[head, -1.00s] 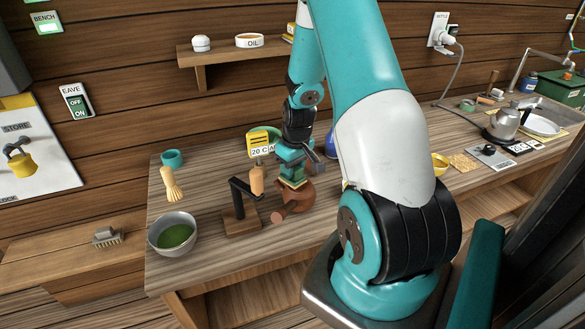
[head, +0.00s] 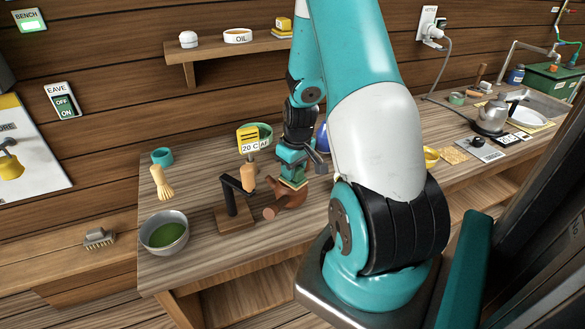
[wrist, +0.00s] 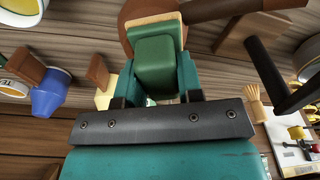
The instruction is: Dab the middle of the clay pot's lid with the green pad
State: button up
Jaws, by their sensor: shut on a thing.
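My gripper (head: 292,172) is shut on the green pad (wrist: 155,62), a green block with a pale tan face at its far end. In the head view the gripper points down just over the brown clay pot (head: 293,200), whose side handle (head: 270,212) sticks out to the front left. In the wrist view the pad's tan face (wrist: 152,24) is at or very near the brown pot (wrist: 135,12). I cannot tell if they touch. The middle of the lid is hidden behind the pad and gripper.
A dark stand on a wooden base (head: 233,216) is close on the left. A bowl of green liquid (head: 165,232), a whisk (head: 160,184) and a teal ring (head: 162,156) are further left. A yellow 20 C tag (head: 248,140) stands behind. A blue vessel (wrist: 50,92) shows in the wrist view.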

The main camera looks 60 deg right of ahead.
jog(key=shift+f+b, duration=0.5)
jog(key=shift+f, duration=0.1)
jog(key=shift+s, duration=0.15)
dwell(0.3)
jog(key=shift+s+r, duration=0.15)
jog(key=shift+s, duration=0.15)
jog(key=shift+w, duration=0.15)
jog(key=shift+w, duration=0.75)
jog(key=shift+s, duration=0.1)
jog(key=shift+s+a+f, duration=0.1)
jog(key=shift+s+f, duration=0.2)
jog(key=shift+s, duration=0.6)
jog(key=shift+w, duration=0.1)
